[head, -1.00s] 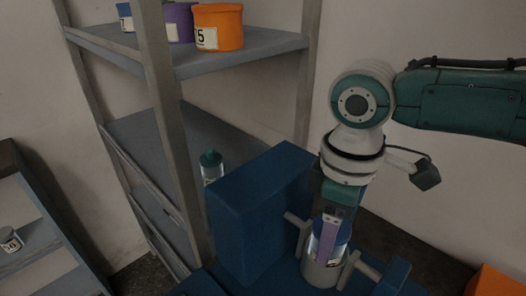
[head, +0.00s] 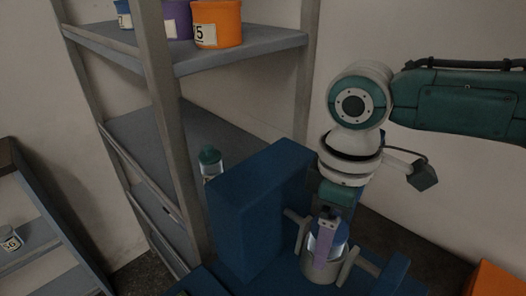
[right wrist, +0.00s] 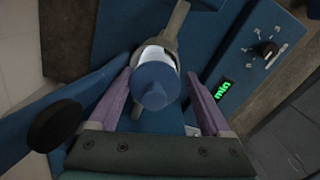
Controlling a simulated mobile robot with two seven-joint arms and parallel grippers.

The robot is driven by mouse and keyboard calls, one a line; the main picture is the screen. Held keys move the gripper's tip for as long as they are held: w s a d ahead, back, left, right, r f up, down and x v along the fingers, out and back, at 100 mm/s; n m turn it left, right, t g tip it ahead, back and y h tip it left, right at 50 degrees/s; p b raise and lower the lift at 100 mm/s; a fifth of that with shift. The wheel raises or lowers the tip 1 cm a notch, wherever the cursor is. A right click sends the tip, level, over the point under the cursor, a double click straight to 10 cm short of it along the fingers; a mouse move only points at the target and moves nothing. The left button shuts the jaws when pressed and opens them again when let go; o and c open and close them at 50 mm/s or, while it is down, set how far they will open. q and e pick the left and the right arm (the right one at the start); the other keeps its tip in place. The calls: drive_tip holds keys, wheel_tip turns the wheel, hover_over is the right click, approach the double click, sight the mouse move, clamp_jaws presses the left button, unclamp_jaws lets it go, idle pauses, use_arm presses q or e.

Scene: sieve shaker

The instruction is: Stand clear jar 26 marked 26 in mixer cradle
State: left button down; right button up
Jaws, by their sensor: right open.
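A clear jar with a blue lid (head: 340,234) stands upright in the ring of the mixer cradle (head: 318,272). The same lid (right wrist: 153,86) shows from above in the right wrist view, with a pale band of the jar beyond it. No number is readable on this jar. My right gripper (head: 327,246) points down at the jar, one purple finger in front of it. In the right wrist view its two purple fingers (right wrist: 160,76) are spread, one on each side of the jar, with gaps to the lid. My left gripper is out of view.
The blue mixer body (head: 250,215) rises left of the cradle; its panel (right wrist: 245,65) has a knob and a green display. A grey rack (head: 235,55) holds an orange tub (head: 217,24), and a teal-lidded jar (head: 210,162) stands lower. An orange box (head: 497,282) is at right.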

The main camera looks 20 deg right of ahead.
drive_tip(key=shift+w+d, duration=0.1)
drive_tip(key=shift+d, duration=0.1)
wheel_tip(320, 180, up, 9)
drive_tip(key=shift+r+p, duration=0.15)
drive_tip(key=shift+p, duration=0.4)
drive_tip(key=shift+a+r, duration=0.1)
drive_tip(key=shift+r, duration=0.2)
drive_tip(key=shift+a, duration=0.1)
